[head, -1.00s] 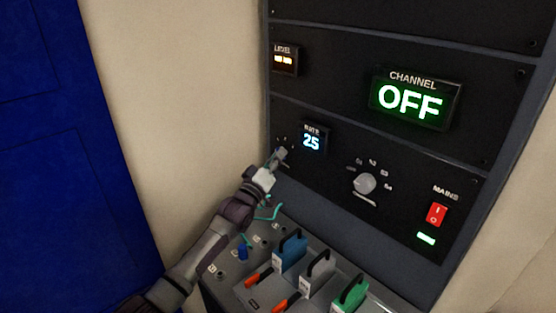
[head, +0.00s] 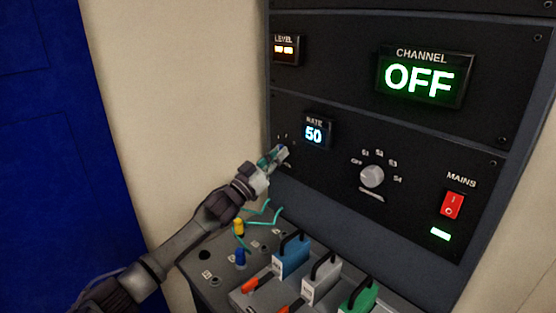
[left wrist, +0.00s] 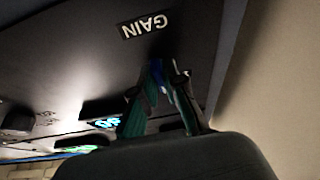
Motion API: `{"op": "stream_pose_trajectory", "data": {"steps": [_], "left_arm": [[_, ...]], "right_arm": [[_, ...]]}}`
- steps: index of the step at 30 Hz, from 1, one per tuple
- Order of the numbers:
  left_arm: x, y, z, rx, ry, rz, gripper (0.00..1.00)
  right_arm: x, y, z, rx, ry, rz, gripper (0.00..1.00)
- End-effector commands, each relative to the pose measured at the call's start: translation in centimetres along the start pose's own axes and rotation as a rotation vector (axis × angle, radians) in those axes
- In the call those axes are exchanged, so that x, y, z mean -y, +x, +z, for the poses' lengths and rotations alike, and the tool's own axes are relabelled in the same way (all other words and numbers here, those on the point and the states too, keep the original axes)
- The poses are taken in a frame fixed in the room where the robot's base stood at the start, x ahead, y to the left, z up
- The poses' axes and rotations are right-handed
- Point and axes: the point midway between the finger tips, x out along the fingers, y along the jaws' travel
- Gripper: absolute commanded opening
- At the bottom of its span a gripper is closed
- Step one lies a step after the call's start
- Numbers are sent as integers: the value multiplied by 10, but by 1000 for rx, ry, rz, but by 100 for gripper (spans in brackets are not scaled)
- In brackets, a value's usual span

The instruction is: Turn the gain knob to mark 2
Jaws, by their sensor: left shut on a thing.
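My left gripper (head: 277,155) reaches to the left end of the black panel and is shut on the gain knob. The knob is hidden behind the fingers in the head view; a few of its small marks show just above them. The left wrist view shows the white GAIN label (left wrist: 146,25) upside down, with the gripper fingers (left wrist: 167,76) close together against the panel beside it. I cannot read which mark the knob points to. The RATE display (head: 314,132), just right of the gripper, reads 50. My right gripper is not in view.
A grey selector knob (head: 372,176) marked OFF to S4 sits to the right, below the CHANNEL display (head: 418,78) reading OFF. The red MAINS switch (head: 451,205) is farther right. Blue, grey and green handled modules (head: 292,257) and cables (head: 258,214) lie below the arm.

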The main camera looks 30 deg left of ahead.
Motion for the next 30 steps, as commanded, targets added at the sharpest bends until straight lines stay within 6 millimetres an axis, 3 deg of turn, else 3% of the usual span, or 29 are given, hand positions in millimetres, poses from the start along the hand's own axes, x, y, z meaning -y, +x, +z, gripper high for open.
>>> {"op": "stream_pose_trajectory", "data": {"steps": [17, 18, 22, 30], "left_arm": [[0, 0, 0, 2, 38, 15, 0], [0, 0, 0, 2, 38, 15, 12], [0, 0, 0, 2, 38, 15, 34], [0, 0, 0, 1, 37, 15, 35]], "right_arm": [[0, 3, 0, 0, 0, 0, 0], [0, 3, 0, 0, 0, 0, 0], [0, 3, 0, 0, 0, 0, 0], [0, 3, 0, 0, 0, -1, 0]]}}
